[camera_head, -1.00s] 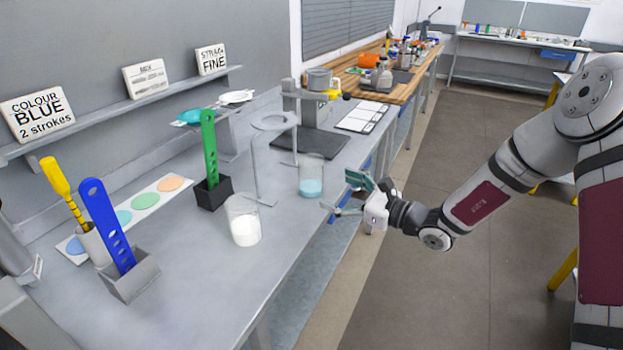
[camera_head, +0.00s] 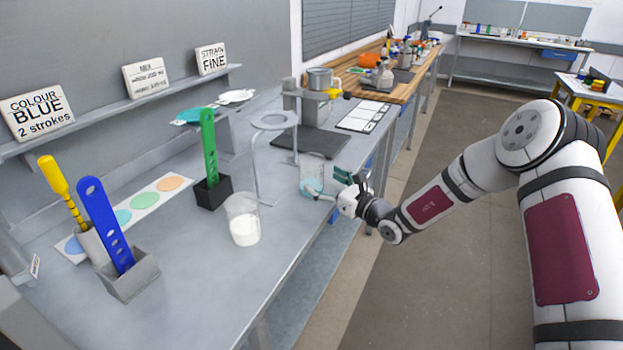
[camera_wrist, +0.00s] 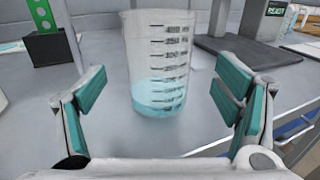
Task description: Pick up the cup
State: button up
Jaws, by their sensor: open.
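The cup is a clear, graduated beaker (camera_wrist: 157,62) with blue liquid in its lower part. It stands upright on the grey bench, between and just beyond my open fingers in the wrist view. In the head view the cup (camera_head: 311,174) is near the bench's right edge, partly covered by my gripper (camera_head: 328,187). My gripper (camera_wrist: 160,105) is open, with teal pads left and right of the cup. A second beaker (camera_head: 243,220) with white contents stands nearer on the bench.
A ring stand (camera_head: 262,160) is just left of the cup. A green slotted paddle (camera_head: 209,148) stands in a black holder, and a blue paddle (camera_head: 104,222) in a grey one.

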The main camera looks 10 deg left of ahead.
aim_at(320, 180)
jog(key=x, duration=0.4)
jog(key=shift+w+a+f, duration=0.15)
jog(key=shift+w+a, duration=0.1)
jog(key=shift+a, duration=0.1)
jog(key=c, duration=1.3)
